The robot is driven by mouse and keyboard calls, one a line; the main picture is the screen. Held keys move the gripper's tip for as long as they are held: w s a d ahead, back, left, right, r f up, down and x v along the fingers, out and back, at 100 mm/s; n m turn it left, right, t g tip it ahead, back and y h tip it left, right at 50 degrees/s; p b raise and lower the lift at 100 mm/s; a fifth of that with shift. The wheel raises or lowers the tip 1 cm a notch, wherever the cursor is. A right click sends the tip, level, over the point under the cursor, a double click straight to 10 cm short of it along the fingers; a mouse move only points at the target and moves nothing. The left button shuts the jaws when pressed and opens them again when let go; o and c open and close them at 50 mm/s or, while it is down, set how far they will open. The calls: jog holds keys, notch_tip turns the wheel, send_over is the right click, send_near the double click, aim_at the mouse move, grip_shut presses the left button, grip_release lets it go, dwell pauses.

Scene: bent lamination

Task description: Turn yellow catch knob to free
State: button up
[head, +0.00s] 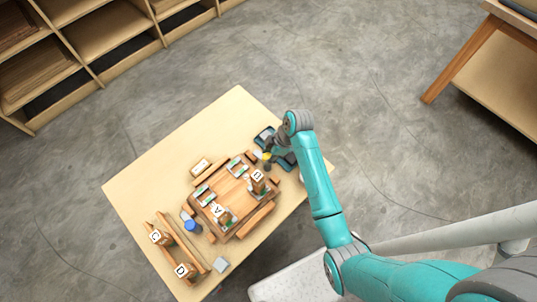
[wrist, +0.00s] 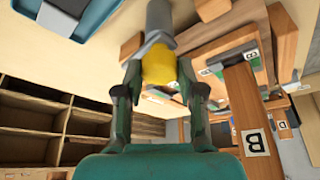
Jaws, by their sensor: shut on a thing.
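The yellow catch knob (wrist: 159,68) is between the fingertips of my gripper (wrist: 160,80) in the wrist view. The fingers press on it from both sides. Behind the knob is a grey cylindrical part (wrist: 160,30). In the head view my gripper (head: 268,158) is at the far right corner of the wooden fixture (head: 232,203), with only a little yellow of the knob (head: 266,156) showing. The knob's exact turn angle cannot be told.
A block marked B (head: 258,182) stands on the fixture close to my gripper, and one marked A (head: 220,212) stands nearer. Blocks C (head: 156,237) and D (head: 182,270) stand in a rack at left. A blue-capped cylinder (head: 192,225) stands beside the fixture. The table's (head: 135,180) left part is clear.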

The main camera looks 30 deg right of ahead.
jog(key=shift+m, duration=0.8)
jog(key=shift+t, duration=0.3)
jog(key=o, duration=1.1)
jog(key=v, duration=1.2)
jog(key=shift+a, duration=0.15)
